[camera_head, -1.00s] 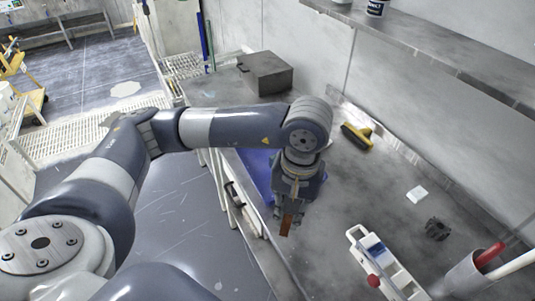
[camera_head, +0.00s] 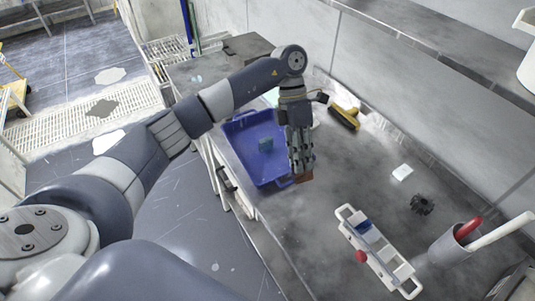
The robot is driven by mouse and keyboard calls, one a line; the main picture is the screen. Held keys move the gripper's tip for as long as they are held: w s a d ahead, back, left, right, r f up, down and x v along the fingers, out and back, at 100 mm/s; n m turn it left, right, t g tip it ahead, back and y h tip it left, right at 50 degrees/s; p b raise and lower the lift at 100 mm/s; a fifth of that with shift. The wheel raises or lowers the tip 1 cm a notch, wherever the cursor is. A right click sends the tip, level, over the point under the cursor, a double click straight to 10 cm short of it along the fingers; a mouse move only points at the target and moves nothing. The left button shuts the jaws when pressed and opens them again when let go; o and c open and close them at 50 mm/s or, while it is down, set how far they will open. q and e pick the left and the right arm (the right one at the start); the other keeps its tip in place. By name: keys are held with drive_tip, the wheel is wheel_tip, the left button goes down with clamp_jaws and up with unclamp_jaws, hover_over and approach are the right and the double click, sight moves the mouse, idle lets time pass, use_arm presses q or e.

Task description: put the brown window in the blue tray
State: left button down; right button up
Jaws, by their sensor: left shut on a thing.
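The brown window (camera_head: 304,179) is a small brown piece, seen edge-on at the tips of my left gripper (camera_head: 301,170). The gripper points down and is shut on it. The fingers hide part of the piece. The blue tray (camera_head: 241,126) lies on the grey bench, just left of the gripper. The gripper is at the tray's right side, and I cannot tell its exact height above the bench. A small teal block (camera_head: 265,144) lies inside the tray. My right gripper is not in view.
A yellow brush (camera_head: 345,117) lies behind the gripper by the wall. A white block (camera_head: 402,172), a dark gear-like part (camera_head: 422,204), a white rack with a red knob (camera_head: 379,252) and a grey cup of tools (camera_head: 452,245) stand to the right.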

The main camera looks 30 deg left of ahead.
use_arm(q)
drive_tip(key=w+a+f+n+t+h+p, duration=0.15)
drive_tip(key=w+a+n+t+h, duration=0.35)
drive_tip(key=n, duration=0.5)
drive_tip(key=n+t+y, duration=0.4)
drive_tip(key=n+t, duration=0.4)
drive_tip(key=n, duration=0.3)
hover_over(261, 166)
wheel_tip(261, 166, down, 5)
wheel_tip(261, 166, down, 8)
drive_tip(key=b, duration=0.8)
drive_tip(key=shift+f, duration=0.55)
drive_tip(key=shift+d, duration=0.1)
drive_tip(key=c, duration=1.7)
unclamp_jaws()
drive_tip(key=shift+s, duration=0.1)
